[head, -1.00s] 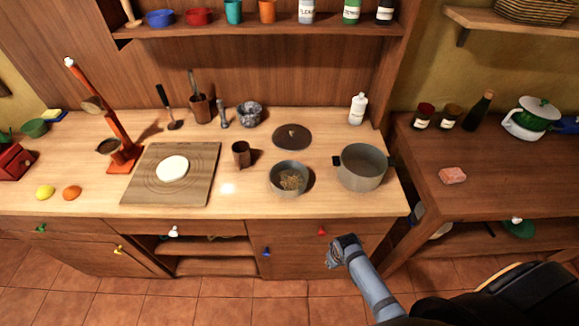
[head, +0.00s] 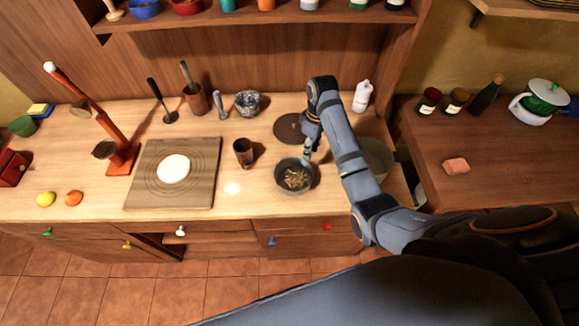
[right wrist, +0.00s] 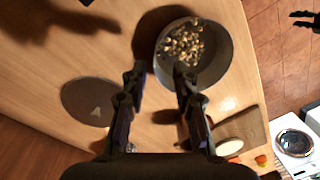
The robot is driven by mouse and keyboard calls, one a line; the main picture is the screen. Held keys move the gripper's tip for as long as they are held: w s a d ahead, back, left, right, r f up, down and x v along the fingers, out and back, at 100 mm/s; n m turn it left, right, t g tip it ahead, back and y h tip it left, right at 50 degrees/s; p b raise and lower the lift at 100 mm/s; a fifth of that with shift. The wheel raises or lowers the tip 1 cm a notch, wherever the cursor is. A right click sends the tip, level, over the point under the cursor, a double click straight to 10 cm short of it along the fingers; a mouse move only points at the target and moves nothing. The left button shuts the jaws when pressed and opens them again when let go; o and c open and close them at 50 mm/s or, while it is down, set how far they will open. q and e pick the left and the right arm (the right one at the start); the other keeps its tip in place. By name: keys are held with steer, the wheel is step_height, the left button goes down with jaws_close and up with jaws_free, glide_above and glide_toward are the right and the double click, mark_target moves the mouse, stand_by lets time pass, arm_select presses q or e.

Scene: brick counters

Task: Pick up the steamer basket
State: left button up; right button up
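A grey round vessel holding tan pieces, which I take for the steamer basket (head: 294,188), stands on the light counter. It also shows in the right wrist view (right wrist: 222,76). My right gripper (head: 308,152) is at its back right edge. In the right wrist view the right gripper (right wrist: 158,76) is open and empty. One finger overlaps the basket's rim and the other is outside; I cannot tell whether they touch it. A dark two-pronged shape, seemingly my left gripper (right wrist: 303,20), shows open at the right wrist view's top right.
A dark round lid (head: 288,128) lies behind the basket. A larger grey pot (head: 378,156) stands to the right, partly hidden by my right arm. A brown cup (head: 243,151) and a board with dough (head: 150,190) are to the left. A white bottle (head: 362,96) stands at the back.

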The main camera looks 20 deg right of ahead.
steer(key=w, duration=0.1)
steer(key=p, duration=0.1)
glide_above(305, 166)
steer(key=f, duration=0.3)
steer(key=shift+s+d+f, duration=0.2)
steer(key=shift+d+f, duration=0.15)
steer(key=shift+d, duration=0.05)
steer(key=shift+w+f, duration=0.1)
steer(key=shift+f, duration=0.2)
steer(key=shift+w+f, duration=0.1)
steer(key=shift+w, duration=0.05)
steer(key=f, duration=0.1)
steer(key=f+p, duration=0.1)
steer(key=f, duration=0.1)
steer(key=f+p, duration=0.1)
steer(key=shift+a+f, duration=0.25)
steer(key=shift+a, duration=0.05)
arm_select(q)
steer(key=r, duration=0.1)
steer(key=s+r, duration=0.1)
steer(key=r, duration=0.1)
steer(key=shift+s+a, duration=0.1)
steer(key=shift+s, duration=0.1)
arm_select(e)
steer(key=shift+f, duration=0.35)
jaws_close()
